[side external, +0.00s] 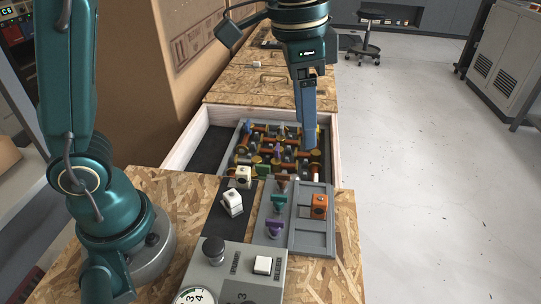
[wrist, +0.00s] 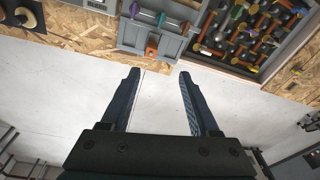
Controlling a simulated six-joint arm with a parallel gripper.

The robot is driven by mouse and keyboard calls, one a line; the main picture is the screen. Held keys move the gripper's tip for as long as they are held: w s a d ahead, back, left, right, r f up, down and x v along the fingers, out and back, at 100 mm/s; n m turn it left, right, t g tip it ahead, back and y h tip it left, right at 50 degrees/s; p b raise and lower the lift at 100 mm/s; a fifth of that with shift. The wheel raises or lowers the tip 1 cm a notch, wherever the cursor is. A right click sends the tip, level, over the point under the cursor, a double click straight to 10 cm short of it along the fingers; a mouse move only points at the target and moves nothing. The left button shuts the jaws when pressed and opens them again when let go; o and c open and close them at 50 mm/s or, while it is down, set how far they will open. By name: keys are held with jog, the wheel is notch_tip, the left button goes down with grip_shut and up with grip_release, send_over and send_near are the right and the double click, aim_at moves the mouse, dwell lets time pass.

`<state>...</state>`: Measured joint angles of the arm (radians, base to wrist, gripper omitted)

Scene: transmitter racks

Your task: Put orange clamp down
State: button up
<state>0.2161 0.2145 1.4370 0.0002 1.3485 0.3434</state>
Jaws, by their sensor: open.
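The orange clamp (side external: 319,206) sits upright in the upper part of a grey tray (side external: 314,240) on the wooden bench. In the wrist view the orange clamp (wrist: 152,51) shows in the tray, ahead of the fingers and a little left of centre. My gripper (side external: 309,145) hangs above and beyond the tray in the side view, over the right side of the open drawer. In the wrist view my gripper (wrist: 159,72) has its two blue fingers spread wide with nothing between them.
The open drawer (side external: 183,142) holds a grey rack with several brass, orange and coloured parts. Purple and teal clamps (side external: 279,203) stand left of the tray. White blocks (side external: 232,203) and a grey control box (side external: 240,270) are farther left.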

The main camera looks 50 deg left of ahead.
jog(key=s+a+f+n+t, duration=0.1)
jog(key=s+a+n+t, duration=0.1)
jog(key=s, duration=0.4)
jog(key=s+a+f+n+t, duration=0.2)
jog(key=s+a+n, duration=0.2)
jog(key=s, duration=0.2)
jog(key=shift+a, duration=0.15)
jog(key=shift+s, duration=0.1)
dwell(0.7)
